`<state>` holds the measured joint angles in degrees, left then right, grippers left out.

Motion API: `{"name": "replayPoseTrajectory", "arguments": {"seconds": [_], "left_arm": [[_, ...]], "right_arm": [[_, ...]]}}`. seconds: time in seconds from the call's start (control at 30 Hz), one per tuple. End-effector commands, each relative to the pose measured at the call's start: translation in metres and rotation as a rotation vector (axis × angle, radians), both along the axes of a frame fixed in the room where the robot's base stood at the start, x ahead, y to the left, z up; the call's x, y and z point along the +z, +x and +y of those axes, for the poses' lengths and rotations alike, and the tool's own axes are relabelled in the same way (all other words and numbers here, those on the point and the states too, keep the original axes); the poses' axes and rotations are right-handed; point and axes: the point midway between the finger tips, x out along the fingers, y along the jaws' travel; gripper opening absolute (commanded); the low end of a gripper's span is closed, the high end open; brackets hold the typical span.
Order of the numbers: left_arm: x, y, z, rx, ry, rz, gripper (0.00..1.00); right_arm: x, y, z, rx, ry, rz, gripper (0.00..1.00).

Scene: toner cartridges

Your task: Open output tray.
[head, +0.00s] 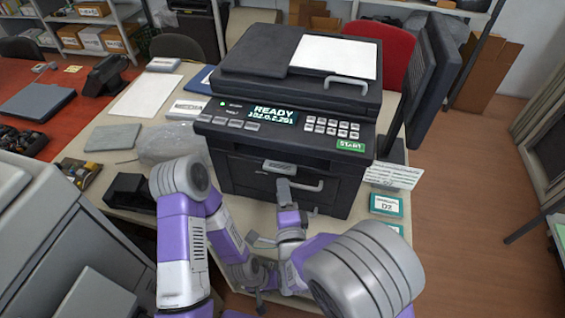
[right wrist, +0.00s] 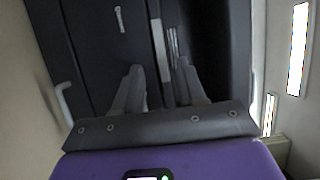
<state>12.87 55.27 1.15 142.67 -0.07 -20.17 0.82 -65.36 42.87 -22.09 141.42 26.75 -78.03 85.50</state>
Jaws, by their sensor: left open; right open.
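The black printer (head: 225,165) stands on the table, its panel reading READY. A grey tab (head: 279,167) sits on its upper front, below the control panel. A pale bar handle (head: 308,186) is on the front below it. My right gripper (head: 284,186) is at the front, just below the grey tab. In the right wrist view its open fingers (right wrist: 158,88) point at the dark front, with a pale strip (right wrist: 158,48) between their tips; contact cannot be told. My left gripper (head: 262,242) is open and low, in front of the printer, partly hidden by my arms.
A green-edged box marked D2 (head: 386,205) and a white card (head: 394,177) are right of the printer. A clear plastic bag (head: 170,143) and a black holder (head: 130,192) are left. A monitor (head: 432,75) stands behind right. My arms fill the front.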

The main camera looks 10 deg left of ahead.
Motion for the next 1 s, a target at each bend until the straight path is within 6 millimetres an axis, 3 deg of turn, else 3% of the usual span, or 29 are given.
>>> {"name": "replayPoseTrajectory", "arguments": {"seconds": [0.4, 0.77, 1.0], "left_arm": [[0.002, 0.0, 0.0, 0.001, 0.0, 0.001, 0.43], [0.002, 0.0, 0.0, 0.0, 0.0, 0.0, 0.43], [0.002, 0.0, 0.0, 0.0, 0.0, 0.0, 0.43]], "right_arm": [[-0.001, 0.056, 0.021, -0.001, -0.002, -0.001, 0.4], [0.0, 0.063, 0.023, 0.0, -0.001, 0.001, 0.4], [0.0, 0.063, 0.023, 0.0, -0.001, 0.001, 0.07]]}}
